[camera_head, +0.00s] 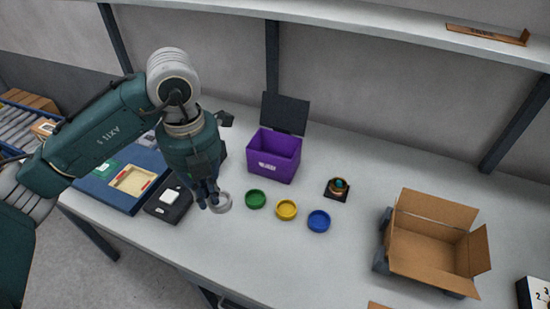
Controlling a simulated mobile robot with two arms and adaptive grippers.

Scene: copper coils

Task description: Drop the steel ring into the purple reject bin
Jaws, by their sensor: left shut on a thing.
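My left gripper (210,197) points down at the left middle of the table. It is shut on the steel ring (222,204), a light grey ring that shows just below and beside the fingertips. I cannot tell whether the ring touches the table. The purple reject bin (273,156) stands behind and to the right of the gripper, with its dark lid (285,113) raised at the back and its top open. My right gripper is not in view.
Green (256,199), yellow (287,210) and blue (319,221) round dishes stand in a row right of the ring. A copper coil (338,187) sits on a dark base. An open cardboard box (428,262) is at right. A black scale-like device (167,206) is left of the gripper.

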